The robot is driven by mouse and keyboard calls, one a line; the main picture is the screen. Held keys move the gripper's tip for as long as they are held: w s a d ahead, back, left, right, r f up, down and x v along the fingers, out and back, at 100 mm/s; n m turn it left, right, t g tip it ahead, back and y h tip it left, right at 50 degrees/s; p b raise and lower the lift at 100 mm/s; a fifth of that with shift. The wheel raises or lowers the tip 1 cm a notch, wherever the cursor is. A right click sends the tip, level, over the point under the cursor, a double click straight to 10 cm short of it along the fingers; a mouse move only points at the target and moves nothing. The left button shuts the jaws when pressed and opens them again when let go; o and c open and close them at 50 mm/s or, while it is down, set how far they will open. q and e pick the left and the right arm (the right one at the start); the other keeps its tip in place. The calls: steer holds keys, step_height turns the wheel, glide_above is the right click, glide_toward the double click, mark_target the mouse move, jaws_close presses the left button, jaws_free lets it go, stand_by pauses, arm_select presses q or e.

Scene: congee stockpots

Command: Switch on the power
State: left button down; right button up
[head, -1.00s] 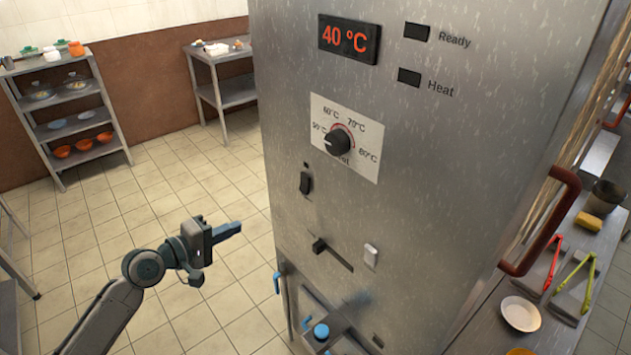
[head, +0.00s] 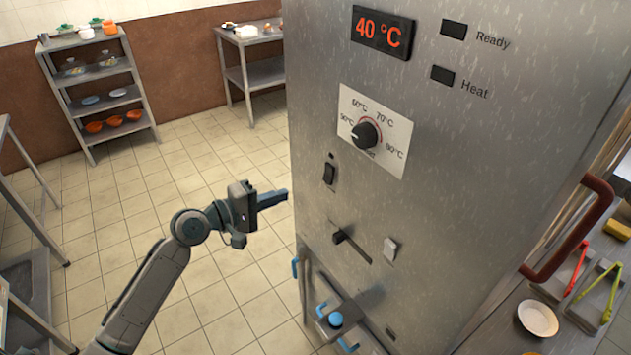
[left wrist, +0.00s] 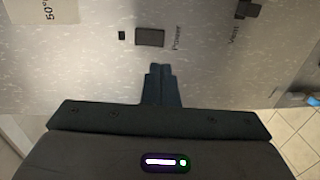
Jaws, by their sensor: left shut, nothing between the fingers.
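The power switch (head: 329,172) is a dark rocker on the steel front of the cabinet, below and left of the temperature dial. In the left wrist view the same power switch (left wrist: 150,37) sits beside the word "Power", with a small dark square lamp (left wrist: 122,35) near it. My left gripper (head: 285,197) is shut and empty, left of the switch and apart from it in the head view. In the left wrist view its closed fingertips (left wrist: 160,67) point at the panel just below the switch. My right gripper is not in view.
The display (head: 383,33) reads 40 °C, and the Ready (head: 453,29) and Heat (head: 443,75) lamps are dark. The dial (head: 365,133), a vent slider (head: 339,236) and a white switch (head: 390,249) are nearby. A red-brown handle (head: 590,215) juts out at right.

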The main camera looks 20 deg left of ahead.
mark_target(326, 181)
arm_select(q)
steer(key=p+x, duration=0.3)
steer(key=x, duration=0.7)
steer(key=shift+r, duration=0.2)
steer(key=shift+w+d+f, duration=0.2)
steer(key=shift+w+d, duration=0.05)
steer(key=shift+w, duration=0.05)
steer(key=shift+w+d+b, duration=0.1)
steer(key=shift+b, duration=0.5)
steer(key=shift+f, duration=0.1)
